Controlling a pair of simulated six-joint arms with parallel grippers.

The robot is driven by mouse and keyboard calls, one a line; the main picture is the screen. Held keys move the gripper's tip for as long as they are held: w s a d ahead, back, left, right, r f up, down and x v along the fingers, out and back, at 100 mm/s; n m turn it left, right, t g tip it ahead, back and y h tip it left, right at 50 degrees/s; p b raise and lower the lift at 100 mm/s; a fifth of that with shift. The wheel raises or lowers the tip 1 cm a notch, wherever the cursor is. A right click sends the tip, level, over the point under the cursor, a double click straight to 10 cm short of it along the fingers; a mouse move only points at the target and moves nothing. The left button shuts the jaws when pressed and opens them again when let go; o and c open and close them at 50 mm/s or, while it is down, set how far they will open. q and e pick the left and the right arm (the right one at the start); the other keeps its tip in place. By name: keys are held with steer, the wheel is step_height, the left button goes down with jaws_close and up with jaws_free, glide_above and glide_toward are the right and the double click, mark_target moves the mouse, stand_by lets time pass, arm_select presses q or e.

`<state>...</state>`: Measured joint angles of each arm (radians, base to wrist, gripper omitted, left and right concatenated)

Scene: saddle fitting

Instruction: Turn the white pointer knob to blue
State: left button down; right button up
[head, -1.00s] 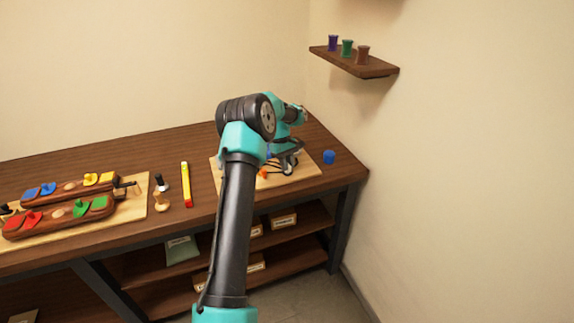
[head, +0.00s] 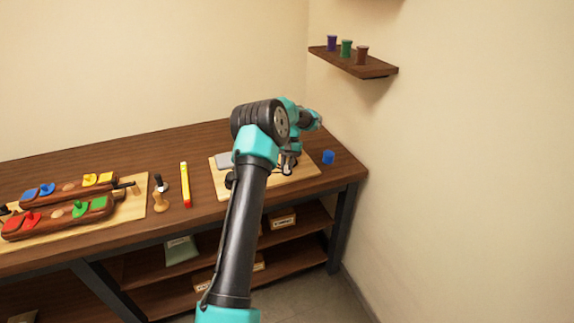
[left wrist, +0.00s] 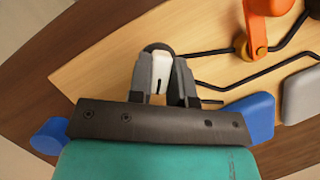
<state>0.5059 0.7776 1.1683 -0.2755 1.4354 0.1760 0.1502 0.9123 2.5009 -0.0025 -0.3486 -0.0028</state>
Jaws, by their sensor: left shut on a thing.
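In the left wrist view my left gripper (left wrist: 164,88) is shut on the white pointer knob (left wrist: 159,73), with a finger on either side. The knob's white body and a dark mark show between the fingers. A blue pad (left wrist: 252,115) lies on the board just right of the gripper, and part of it is hidden by the gripper's dark bracket. In the head view the left gripper (head: 288,166) is low over the right part of the pale wooden board (head: 222,185), and the knob cannot be made out there. My right gripper is in neither view.
An orange part (left wrist: 258,30), black rods and a grey pad (left wrist: 302,95) lie right of the gripper. A blue cylinder (head: 328,157) stands near the table's right end. A wall shelf (head: 355,66) holds small cups.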

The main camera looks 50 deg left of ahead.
arm_select(q)
steer(key=shift+m, duration=0.4)
steer(key=c, duration=1)
jaws_free()
steer(key=shift+c, duration=0.2)
